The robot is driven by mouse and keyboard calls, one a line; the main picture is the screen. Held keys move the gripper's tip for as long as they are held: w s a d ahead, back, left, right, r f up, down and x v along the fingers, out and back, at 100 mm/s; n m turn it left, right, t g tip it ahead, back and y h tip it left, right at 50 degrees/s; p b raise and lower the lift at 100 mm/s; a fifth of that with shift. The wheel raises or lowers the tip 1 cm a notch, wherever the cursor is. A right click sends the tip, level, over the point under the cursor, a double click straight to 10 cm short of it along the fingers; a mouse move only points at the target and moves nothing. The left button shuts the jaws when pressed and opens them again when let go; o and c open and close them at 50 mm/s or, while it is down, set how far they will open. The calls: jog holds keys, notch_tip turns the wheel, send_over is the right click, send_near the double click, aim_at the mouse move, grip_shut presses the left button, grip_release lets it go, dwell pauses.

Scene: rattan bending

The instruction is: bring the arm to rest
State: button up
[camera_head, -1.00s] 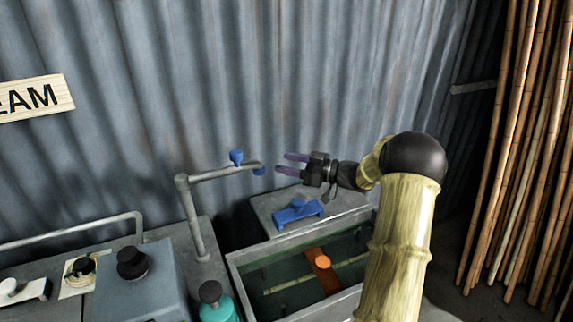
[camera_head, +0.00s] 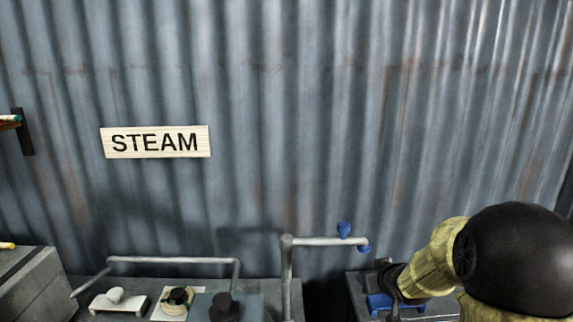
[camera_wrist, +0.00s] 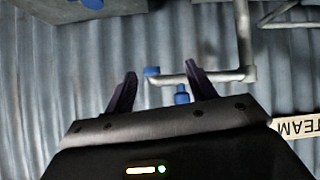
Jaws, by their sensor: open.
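My gripper (camera_wrist: 160,88) shows in the wrist view with its two dark purple fingers spread apart and nothing between them. Behind the fingers, in that view, is a grey pipe tap (camera_wrist: 205,78) with blue fittings, seen upside down against the corrugated wall. In the head view my arm comes in at the lower right, and its wrist hides the fingers. The same pipe tap (camera_head: 320,241) stands left of my arm there, with a blue handle on top and a blue spout end.
A corrugated metal wall (camera_head: 330,120) fills the background, with a STEAM sign (camera_head: 155,141) on it. A blue bracket-like piece (camera_head: 380,302) lies partly behind my wrist. A bench with a pipe rail (camera_head: 175,261), a dark knob (camera_head: 224,306) and a white fitting (camera_head: 117,299) runs along the bottom.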

jog(key=s+a+f+g, duration=0.2)
jog(key=s, duration=0.5)
jog(key=s+a+f+m+g, duration=0.1)
jog(key=s+a+g, duration=0.1)
jog(key=s, duration=0.6)
jog(key=s+a+f+m+g, duration=0.1)
jog(key=s+a+f+g, duration=0.1)
jog(key=s, duration=0.6)
jog(key=shift+s+a+f+g+h, duration=0.15)
jog(key=shift+a+f+g+h, duration=0.25)
jog(key=shift+g, duration=0.5)
